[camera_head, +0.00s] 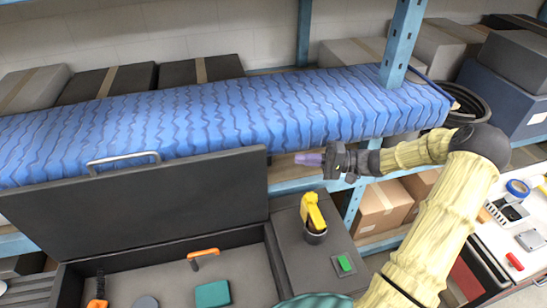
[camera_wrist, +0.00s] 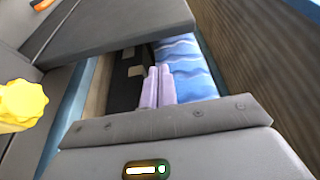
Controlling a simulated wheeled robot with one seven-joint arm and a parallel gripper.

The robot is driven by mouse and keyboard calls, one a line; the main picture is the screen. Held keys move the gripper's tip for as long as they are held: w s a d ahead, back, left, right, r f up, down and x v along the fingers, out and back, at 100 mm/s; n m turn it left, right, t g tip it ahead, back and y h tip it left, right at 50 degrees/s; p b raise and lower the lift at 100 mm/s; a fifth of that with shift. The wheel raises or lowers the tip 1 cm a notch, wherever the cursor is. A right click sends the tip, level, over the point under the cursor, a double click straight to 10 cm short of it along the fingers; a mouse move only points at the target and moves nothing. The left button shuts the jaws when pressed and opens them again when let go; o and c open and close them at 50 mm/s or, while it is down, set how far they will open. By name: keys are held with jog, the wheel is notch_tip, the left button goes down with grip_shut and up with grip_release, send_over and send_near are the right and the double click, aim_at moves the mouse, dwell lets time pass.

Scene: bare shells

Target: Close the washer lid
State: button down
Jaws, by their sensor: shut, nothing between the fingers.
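The lid (camera_head: 140,200) is a large dark grey panel standing open, nearly upright, at the back of a dark grey open box (camera_head: 265,262) in the head view. A metal handle (camera_head: 124,160) sits on its top edge. In the wrist view, a grey panel that looks like the lid (camera_wrist: 120,28) spans the upper left. My gripper (camera_head: 308,159) has its light purple fingers shut and empty, just right of the lid's upper right corner, pointing left. The fingers also show close together in the wrist view (camera_wrist: 158,88). I cannot tell the exact depth gap to the lid.
Inside the box lie an orange-handled tool (camera_head: 203,253) and a teal block (camera_head: 212,294). A yellow tool (camera_head: 313,212) stands in a cup on the box's right side. Behind is a shelf with a blue patterned covering (camera_head: 230,115). Cardboard boxes (camera_head: 382,208) sit below it.

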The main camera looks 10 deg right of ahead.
jog(key=p+x, duration=0.5)
jog(key=x, duration=0.5)
jog(key=shift+s+f, duration=0.1)
jog(key=shift+f, duration=0.1)
